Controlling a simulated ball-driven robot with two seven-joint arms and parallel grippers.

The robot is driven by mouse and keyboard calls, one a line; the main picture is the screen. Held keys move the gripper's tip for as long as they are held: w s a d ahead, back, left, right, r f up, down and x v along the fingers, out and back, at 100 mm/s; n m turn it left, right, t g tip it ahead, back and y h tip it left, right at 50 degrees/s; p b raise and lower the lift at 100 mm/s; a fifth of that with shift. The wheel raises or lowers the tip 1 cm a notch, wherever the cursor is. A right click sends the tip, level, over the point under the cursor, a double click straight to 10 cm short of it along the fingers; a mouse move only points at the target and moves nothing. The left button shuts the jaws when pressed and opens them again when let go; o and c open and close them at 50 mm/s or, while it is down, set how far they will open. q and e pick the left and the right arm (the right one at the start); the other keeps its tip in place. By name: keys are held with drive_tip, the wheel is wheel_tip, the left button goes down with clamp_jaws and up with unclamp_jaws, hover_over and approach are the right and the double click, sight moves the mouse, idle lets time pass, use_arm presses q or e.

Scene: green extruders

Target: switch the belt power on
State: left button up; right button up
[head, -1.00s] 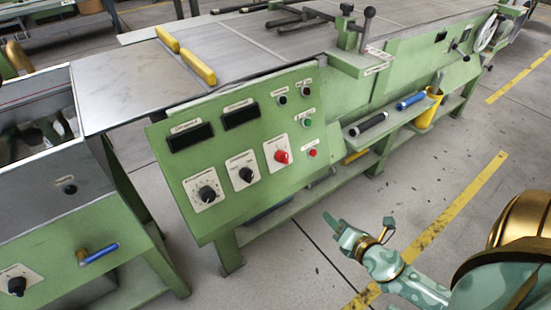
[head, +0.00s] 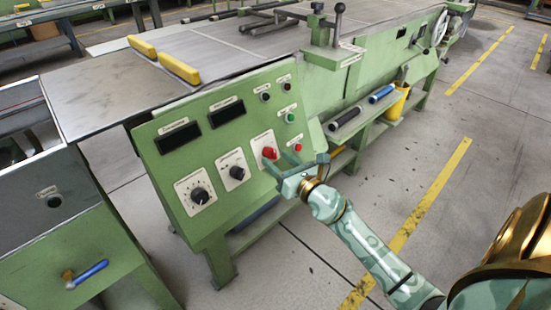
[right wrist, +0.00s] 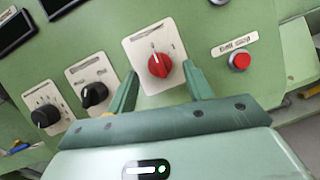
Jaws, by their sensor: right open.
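The green control panel (head: 165,165) stands in the middle of the head view. Its red rotary knob (head: 269,153) sits on a white plate at the panel's right side, and it also shows in the right wrist view (right wrist: 159,65). In the wrist view the knob's white mark points up and slightly left. My right gripper (head: 279,166) is open at the panel, with its fingers (right wrist: 160,80) on either side of the knob's plate. I cannot tell whether a finger touches anything. The plate's lettering is too small to read. My left gripper is out of view.
Two black knobs (head: 199,195) (head: 236,172) are left of the red knob. A red push button (right wrist: 239,61) is to its right in the wrist view. A green button (head: 290,118) and two dark displays (head: 177,136) (head: 226,112) are above. The floor to the right is open.

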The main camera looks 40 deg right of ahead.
drive_tip(key=shift+w, duration=0.9)
drive_tip(key=c, duration=1)
drive_tip(key=shift+o, duration=0.2)
